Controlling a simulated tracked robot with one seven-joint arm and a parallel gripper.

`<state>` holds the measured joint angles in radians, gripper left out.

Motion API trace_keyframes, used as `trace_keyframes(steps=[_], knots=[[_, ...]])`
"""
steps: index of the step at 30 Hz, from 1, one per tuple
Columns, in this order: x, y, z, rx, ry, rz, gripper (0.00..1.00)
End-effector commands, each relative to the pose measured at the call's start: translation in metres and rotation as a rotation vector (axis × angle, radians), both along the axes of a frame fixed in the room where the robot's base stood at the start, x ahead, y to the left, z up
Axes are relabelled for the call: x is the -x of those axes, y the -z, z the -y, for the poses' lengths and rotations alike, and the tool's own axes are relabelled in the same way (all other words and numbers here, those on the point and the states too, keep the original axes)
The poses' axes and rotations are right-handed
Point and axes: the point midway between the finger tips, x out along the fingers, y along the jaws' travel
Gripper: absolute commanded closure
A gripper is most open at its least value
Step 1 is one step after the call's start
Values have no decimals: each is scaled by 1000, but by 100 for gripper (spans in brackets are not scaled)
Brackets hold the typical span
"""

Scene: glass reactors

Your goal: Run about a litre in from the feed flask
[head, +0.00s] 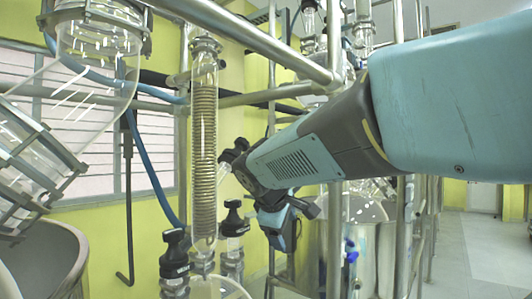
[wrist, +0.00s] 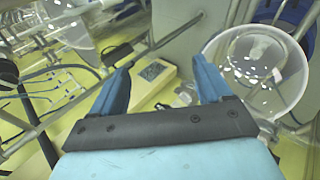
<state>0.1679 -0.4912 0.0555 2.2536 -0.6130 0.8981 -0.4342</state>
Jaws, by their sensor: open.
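My gripper (wrist: 164,64) is open in the wrist view, with its two blue fingers apart and nothing between them. In the head view my arm reaches in from the right, and its end is beside the glass coil column. A large clear glass vessel (head: 98,75) is clamped at the upper left; I cannot tell whether it is the feed flask. Black-capped valves (head: 174,255) and (head: 234,222) stand by the foot of the column, apart from my gripper. No liquid level can be made out.
The coil column (head: 204,140) stands upright among metal frame rails (head: 250,38). A blue hose (head: 145,160) hangs at the left. In the wrist view a clear round glass vessel (wrist: 262,72) is at the right, and a cream box with a display (wrist: 153,72) lies beyond the fingers. Floor (head: 475,245) is open at far right.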

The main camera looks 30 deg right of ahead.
Motion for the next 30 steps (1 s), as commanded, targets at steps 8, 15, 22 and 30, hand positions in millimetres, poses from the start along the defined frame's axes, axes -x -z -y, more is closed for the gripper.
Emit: trace_keyframes(steps=[8,15,22,30], knots=[[-93,-86,99,627,-232,-339,22],[-163,-148,167,1062,-365,-689,22],[-196,-176,198,1265,-413,-892,22],[-208,-180,219,1295,-419,-927,22]])
